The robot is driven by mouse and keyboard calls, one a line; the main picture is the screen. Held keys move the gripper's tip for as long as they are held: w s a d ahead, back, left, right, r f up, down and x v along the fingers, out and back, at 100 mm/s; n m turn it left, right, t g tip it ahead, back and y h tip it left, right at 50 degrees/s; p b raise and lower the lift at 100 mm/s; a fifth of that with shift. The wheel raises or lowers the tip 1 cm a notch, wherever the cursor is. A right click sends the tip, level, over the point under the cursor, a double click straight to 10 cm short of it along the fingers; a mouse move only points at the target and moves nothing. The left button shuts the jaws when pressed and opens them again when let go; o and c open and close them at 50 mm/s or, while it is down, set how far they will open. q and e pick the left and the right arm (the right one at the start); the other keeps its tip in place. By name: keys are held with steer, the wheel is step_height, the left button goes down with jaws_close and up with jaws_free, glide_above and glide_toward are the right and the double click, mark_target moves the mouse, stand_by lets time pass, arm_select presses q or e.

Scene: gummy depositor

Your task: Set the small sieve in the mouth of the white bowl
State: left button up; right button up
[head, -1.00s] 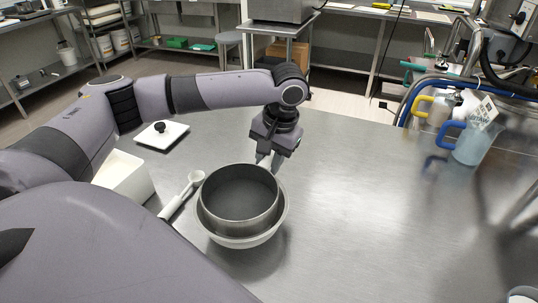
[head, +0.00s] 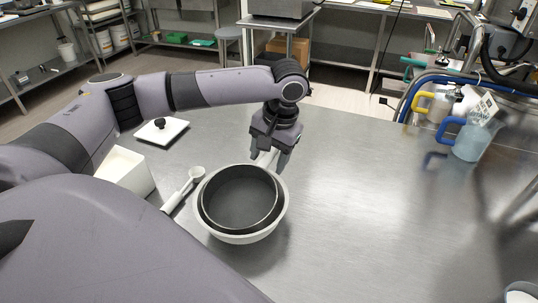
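The small sieve (head: 240,200), a round dark grey pan shape, sits inside the mouth of the white bowl (head: 240,238) in the head view. Its rim looks roughly level, and the bowl's pale rim shows around it. My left gripper (head: 269,158) is just beyond the far right side of the bowl, pointing down. Its fingers are spread apart, with a pale piece showing between them; I cannot tell whether this belongs to the sieve or the bowl. The sieve's underside is hidden in the bowl. My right gripper is not in view.
A white scoop (head: 184,188) lies left of the bowl, with a white open container (head: 126,172) beyond it. A white lid with a black knob (head: 162,132) lies farther back. Jugs (head: 470,140) stand at the right. The table right of the bowl is clear.

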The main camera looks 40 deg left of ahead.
arm_select(q)
step_height(320, 180, up, 7)
steer(key=d, duration=0.1)
steer(key=shift+w+d, duration=0.15)
steer(key=shift+d, duration=0.05)
stand_by(0.7)
